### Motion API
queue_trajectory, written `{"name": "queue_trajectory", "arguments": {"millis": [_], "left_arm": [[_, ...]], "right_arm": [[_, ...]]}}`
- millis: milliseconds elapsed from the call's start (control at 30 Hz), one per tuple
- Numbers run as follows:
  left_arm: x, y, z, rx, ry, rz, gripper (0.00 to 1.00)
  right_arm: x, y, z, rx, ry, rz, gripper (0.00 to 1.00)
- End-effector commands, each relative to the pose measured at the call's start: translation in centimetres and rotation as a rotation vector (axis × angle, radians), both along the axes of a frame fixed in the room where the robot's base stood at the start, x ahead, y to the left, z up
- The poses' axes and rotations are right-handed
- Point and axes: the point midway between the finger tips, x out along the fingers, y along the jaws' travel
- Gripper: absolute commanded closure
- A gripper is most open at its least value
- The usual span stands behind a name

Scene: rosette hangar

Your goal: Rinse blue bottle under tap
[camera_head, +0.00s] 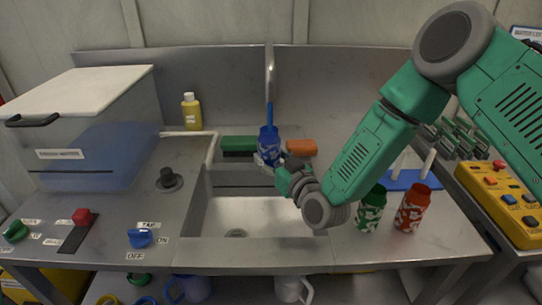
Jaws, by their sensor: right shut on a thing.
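The blue bottle (268,140) has white markings and stands roughly upright above the sink (255,215). My right gripper (270,161) is shut on its lower part, which the fingers partly hide. The tap spout (269,72) is straight above the bottle. My left gripper is out of view.
A green bottle (371,210) and a red bottle (412,209) stand right of the sink, under my right arm. A green brush (239,144), an orange block (301,147) and a yellow bottle (191,112) are behind. A lidded tank (85,140) stands left.

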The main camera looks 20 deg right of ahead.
Motion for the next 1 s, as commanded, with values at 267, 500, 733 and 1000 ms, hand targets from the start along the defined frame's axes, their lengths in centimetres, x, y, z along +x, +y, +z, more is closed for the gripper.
{"name": "queue_trajectory", "arguments": {"millis": [267, 500, 733, 1000], "left_arm": [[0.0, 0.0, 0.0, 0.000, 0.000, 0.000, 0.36], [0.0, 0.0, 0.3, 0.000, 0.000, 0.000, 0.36], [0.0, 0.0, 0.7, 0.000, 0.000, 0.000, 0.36], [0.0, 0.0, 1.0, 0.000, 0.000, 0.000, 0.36]], "right_arm": [[0.0, 0.0, 0.1, 0.000, -0.002, -0.001, 0.80], [-1.1, 0.4, 0.0, 0.001, 0.001, 0.001, 0.80], [-2.9, 0.8, 0.1, 0.001, 0.001, 0.000, 0.80], [-4.9, 1.5, 0.1, 0.001, 0.000, 0.002, 0.80]]}}
